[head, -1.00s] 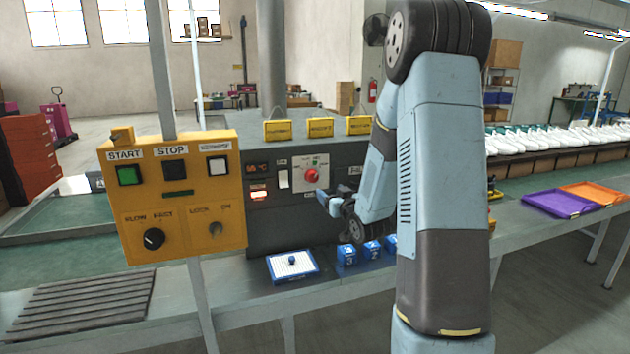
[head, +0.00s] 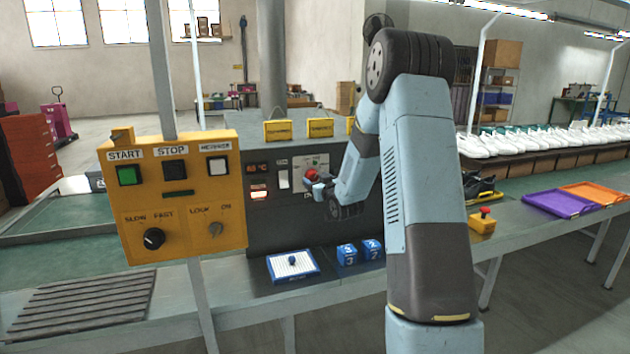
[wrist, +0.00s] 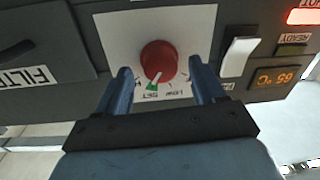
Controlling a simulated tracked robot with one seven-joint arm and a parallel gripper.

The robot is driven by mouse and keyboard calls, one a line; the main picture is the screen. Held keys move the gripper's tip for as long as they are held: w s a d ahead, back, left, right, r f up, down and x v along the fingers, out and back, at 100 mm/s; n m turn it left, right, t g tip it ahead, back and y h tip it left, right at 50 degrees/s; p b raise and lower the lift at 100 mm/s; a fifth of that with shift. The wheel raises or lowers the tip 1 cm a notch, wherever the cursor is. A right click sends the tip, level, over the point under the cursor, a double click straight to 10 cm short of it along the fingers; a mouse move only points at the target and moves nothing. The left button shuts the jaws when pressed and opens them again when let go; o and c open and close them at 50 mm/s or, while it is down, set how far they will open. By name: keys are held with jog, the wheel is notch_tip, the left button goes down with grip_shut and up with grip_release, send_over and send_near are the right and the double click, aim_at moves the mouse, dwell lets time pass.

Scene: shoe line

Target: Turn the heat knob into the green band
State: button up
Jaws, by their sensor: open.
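In the head view the knob (head: 311,175) is partly covered by my gripper (head: 314,185). In the wrist view my gripper (wrist: 160,80) is open, with one finger on each side of the knob's lower part. I cannot tell whether the fingers touch it. The wrist view is upside down, with the plate's lettering inverted.
A white rocker switch (wrist: 238,56) and an orange display (wrist: 274,77) are beside the plate. A yellow control box (head: 185,195) stands left of the panel.

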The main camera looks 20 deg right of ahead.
jog(key=shift+w, duration=0.9)
jog(key=shift+a, duration=0.1)
jog(key=c, duration=1)
jog(key=shift+r+n, duration=0.1)
jog(key=shift+n, duration=1.1)
jog(key=shift+c, duration=0.3)
jog(key=o, duration=1)
jog(key=shift+r, duration=0.1)
jog(key=shift+c, duration=0.2)
jog(key=shift+o, duration=0.5)
